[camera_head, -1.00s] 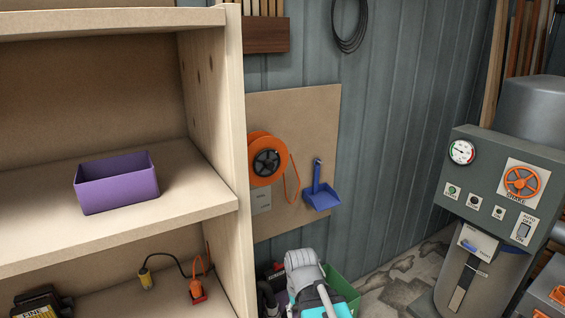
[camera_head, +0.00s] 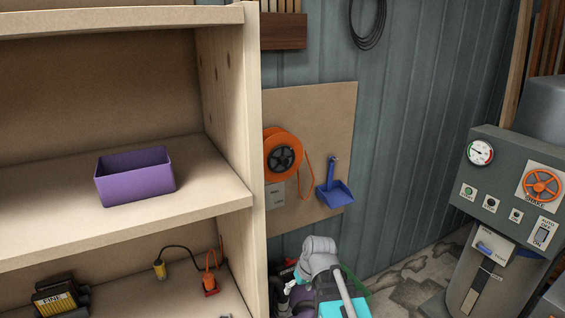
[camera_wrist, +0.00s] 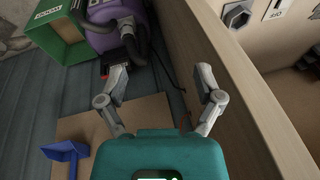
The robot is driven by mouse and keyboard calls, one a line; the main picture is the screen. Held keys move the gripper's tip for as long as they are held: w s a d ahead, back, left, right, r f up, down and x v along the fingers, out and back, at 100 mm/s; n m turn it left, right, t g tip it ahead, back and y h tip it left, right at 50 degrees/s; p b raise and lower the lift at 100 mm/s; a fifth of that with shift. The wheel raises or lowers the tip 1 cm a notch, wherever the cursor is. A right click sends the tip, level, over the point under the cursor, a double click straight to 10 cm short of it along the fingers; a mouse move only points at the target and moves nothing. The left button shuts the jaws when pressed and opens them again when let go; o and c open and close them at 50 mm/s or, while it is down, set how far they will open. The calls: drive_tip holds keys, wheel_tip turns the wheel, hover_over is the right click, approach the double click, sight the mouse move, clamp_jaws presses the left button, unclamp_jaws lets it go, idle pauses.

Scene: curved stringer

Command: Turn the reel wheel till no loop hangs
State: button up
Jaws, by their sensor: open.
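The orange reel (camera_head: 283,153) with a dark hub hangs on a tan board on the wall, right beside the shelf's upright. An orange loop (camera_head: 308,178) hangs from its right side. In the wrist view my gripper (camera_wrist: 163,78) has its two fingers spread, with nothing between them. The board (camera_wrist: 115,108) shows there below the fingers, turned upside down. The reel cannot be made out in the wrist view; my gripper's body covers much of the lower middle. In the head view my arm is low, below the board, and its fingers are not clear.
The wooden shelf's upright (camera_wrist: 225,75) stands close by my gripper. A blue dustpan (camera_head: 334,190) hangs right of the loop. A purple machine (camera_wrist: 108,25) and a green box (camera_wrist: 52,38) stand on the floor. A purple bin (camera_head: 136,185) sits on the shelf.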

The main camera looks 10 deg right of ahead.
drive_tip(key=w+a+r+n+t+y+p, duration=0.1)
drive_tip(key=w+a+r+n+t+y, duration=0.15)
drive_tip(key=w+r, duration=0.45)
drive_tip(key=m+t+p, duration=0.2)
drive_tip(key=t+p, duration=0.1)
drive_tip(key=t, duration=1)
approach(285, 162)
drive_tip(key=v, duration=0.3)
drive_tip(key=shift+s+d, duration=0.2)
drive_tip(key=shift+d, duration=0.1)
drive_tip(key=shift+w+n, duration=0.15)
drive_tip(key=shift+n, duration=0.1)
drive_tip(key=x, duration=1.3)
drive_tip(key=shift+w+a+f, duration=0.1)
drive_tip(key=shift+w+a, duration=0.1)
drive_tip(key=shift+a, duration=0.05)
